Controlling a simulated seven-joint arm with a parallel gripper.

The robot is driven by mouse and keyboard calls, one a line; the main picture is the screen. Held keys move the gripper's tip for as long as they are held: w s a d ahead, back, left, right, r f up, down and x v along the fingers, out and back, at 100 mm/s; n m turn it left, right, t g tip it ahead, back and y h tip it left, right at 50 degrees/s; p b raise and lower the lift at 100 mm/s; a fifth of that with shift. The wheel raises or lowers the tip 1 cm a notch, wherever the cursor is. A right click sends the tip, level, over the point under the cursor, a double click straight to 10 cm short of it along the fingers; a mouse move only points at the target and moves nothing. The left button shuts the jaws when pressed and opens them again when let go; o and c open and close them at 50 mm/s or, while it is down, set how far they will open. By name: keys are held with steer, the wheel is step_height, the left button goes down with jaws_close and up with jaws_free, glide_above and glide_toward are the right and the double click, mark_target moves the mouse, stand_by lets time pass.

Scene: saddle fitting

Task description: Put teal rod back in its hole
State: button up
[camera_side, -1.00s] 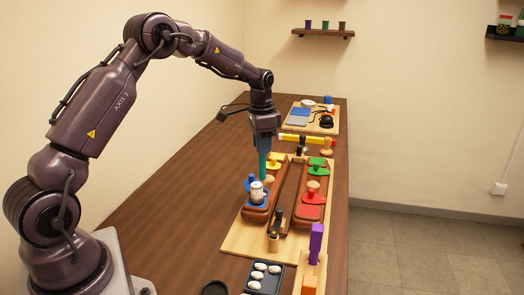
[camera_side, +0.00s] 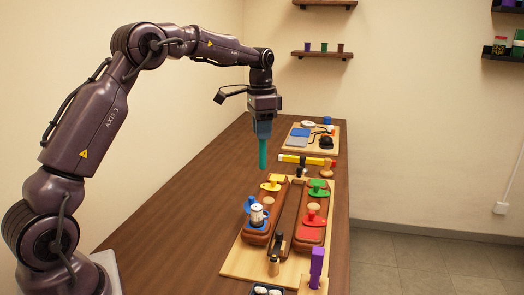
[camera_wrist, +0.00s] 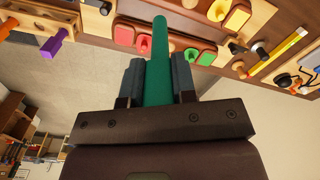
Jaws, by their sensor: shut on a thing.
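My gripper (camera_side: 262,132) is shut on the upper part of the teal rod (camera_side: 263,153). The rod hangs about upright, its lower end in clear air above the wooden board (camera_side: 237,259). In the wrist view the rod (camera_wrist: 160,60) shows between the two grey fingers and points away from the camera. I cannot tell which spot is the rod's hole.
Yellow (camera_side: 271,185), blue (camera_side: 250,205), green (camera_side: 319,188) and red (camera_side: 314,217) pieces stand on the blocks. A purple post (camera_side: 316,264) rises in front; a yellow bar (camera_side: 297,158) lies behind.

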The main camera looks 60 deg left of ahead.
step_height(320, 180, up, 2)
steer(key=s+d+m, duration=0.2)
steer(key=s+d, duration=0.1)
steer(key=d, duration=0.8)
steer(key=s+d+m, duration=0.2)
steer(key=s+d, duration=0.1)
steer(key=d, duration=0.8)
steer(key=s+d+m, duration=0.2)
steer(key=s+d, duration=0.1)
steer(key=d, duration=0.8)
steer(key=shift+w+a+f, duration=0.15)
steer(key=shift+f, duration=3.6)
steer(key=shift+w+a+f, duration=0.1)
steer(key=shift+a+f, duration=0.05)
steer(key=shift+f, duration=3.55)
steer(key=shift+f, duration=0.15)
steer(key=shift+f, duration=2.95)
